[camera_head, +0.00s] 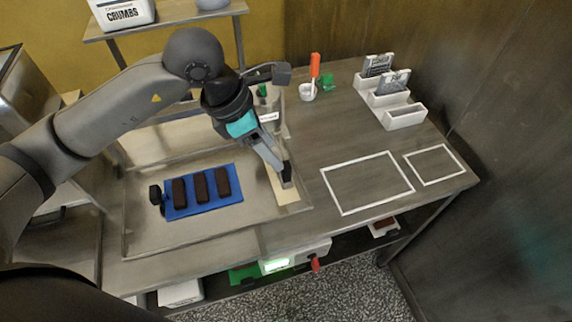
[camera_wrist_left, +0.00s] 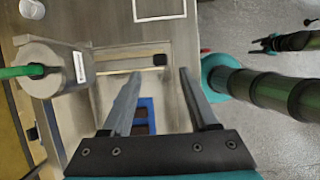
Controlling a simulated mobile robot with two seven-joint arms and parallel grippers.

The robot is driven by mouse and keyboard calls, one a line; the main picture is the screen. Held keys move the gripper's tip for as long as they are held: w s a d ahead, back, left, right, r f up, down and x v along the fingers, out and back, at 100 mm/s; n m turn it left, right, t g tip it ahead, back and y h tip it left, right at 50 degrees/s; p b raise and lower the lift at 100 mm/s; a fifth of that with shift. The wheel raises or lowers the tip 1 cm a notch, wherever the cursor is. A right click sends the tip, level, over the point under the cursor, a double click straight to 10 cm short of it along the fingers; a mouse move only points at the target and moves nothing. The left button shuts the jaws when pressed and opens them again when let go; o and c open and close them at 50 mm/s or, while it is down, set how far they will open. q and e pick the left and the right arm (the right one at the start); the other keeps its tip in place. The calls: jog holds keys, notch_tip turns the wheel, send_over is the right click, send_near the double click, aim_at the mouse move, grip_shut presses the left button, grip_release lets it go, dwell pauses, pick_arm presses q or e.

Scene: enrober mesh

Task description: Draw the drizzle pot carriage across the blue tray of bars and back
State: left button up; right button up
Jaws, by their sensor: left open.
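The blue tray (camera_head: 228,172) holds three dark bars (camera_head: 202,188) in a row on the metal worktop, with a black knob (camera_head: 156,194) at its left end. The drizzle pot (camera_wrist_left: 55,68) is a grey cylinder with a green handle and white label. In the head view my arm partly hides it. A rod with a black grip (camera_wrist_left: 160,60) runs out beside the pot. My left gripper (camera_head: 275,163) is open, its fingertips close to the black grip (camera_head: 287,176). The wrist view shows the fingers apart; contact is unclear. What may be my right gripper (camera_wrist_left: 268,43) is small and dark there.
White outlined rectangles (camera_head: 368,182) mark clear worktop at right. A white holder with cards (camera_head: 403,115) and a white cup (camera_head: 307,92) stand behind. A lit device (camera_head: 275,265) with a red knob sits below the front edge. A shelf (camera_head: 180,13) holds a crumbs box.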

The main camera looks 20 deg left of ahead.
aim_at(286, 168)
pick_arm(q)
jog(key=x, duration=0.8)
jog(key=shift+w+d, duration=0.1)
grip_shut()
dwell(1.2)
